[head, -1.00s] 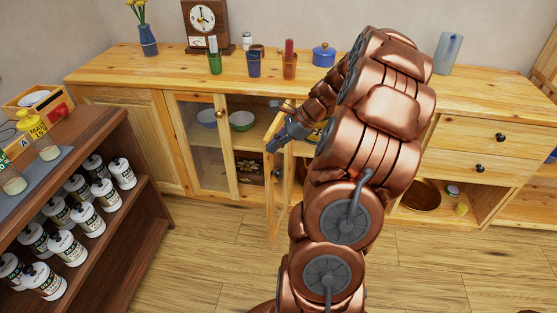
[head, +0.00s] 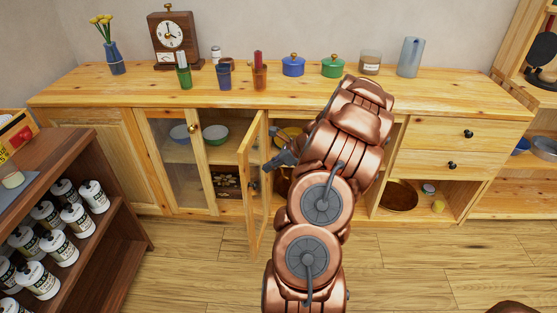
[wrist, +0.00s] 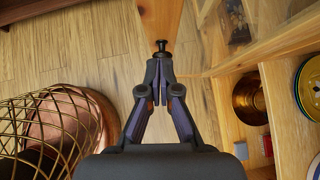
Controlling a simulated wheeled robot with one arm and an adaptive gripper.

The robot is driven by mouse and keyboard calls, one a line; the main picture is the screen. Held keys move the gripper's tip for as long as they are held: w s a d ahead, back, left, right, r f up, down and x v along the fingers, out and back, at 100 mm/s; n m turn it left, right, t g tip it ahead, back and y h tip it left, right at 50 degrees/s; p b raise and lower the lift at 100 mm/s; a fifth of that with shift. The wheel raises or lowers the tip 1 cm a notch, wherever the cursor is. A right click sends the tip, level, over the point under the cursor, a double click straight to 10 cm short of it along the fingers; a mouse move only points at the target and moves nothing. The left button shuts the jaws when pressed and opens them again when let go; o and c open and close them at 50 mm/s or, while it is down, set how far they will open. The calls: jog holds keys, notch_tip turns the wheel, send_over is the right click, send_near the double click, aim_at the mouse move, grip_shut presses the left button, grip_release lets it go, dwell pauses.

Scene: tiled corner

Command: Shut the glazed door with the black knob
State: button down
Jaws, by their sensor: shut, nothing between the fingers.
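The glazed door (head: 249,205) with the black knob stands open, jutting out from the middle of the wooden cabinet. Its black knob (wrist: 161,46) shows in the wrist view on the door's wooden frame, just beyond my fingertips. In the head view, my gripper (head: 270,166) is beside the door's right side, and my arm hides some of the cabinet behind it. My gripper (wrist: 158,88) is shut with nothing in it. I cannot tell whether the fingertips touch the knob. Another glazed door (head: 184,175), with a brass knob (head: 195,133), is closed at the left.
The open compartments hold a green bowl (head: 215,134), a brass pot (wrist: 249,99) and plates (wrist: 310,88). A dark shelf (head: 115,232) with white jars stands at the left. Pots, cups and a clock (head: 176,38) stand on the top.

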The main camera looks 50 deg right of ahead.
aim_at(247, 171)
jog(key=w, duration=0.1)
jog(key=w+a+f, duration=0.1)
jog(key=w+a, duration=0.1)
jog(key=w, duration=0.1)
jog(key=shift+f, duration=0.15)
jog(key=shift+w+a, duration=0.2)
jog(key=shift+w, duration=0.3)
jog(key=shift+p, duration=0.3)
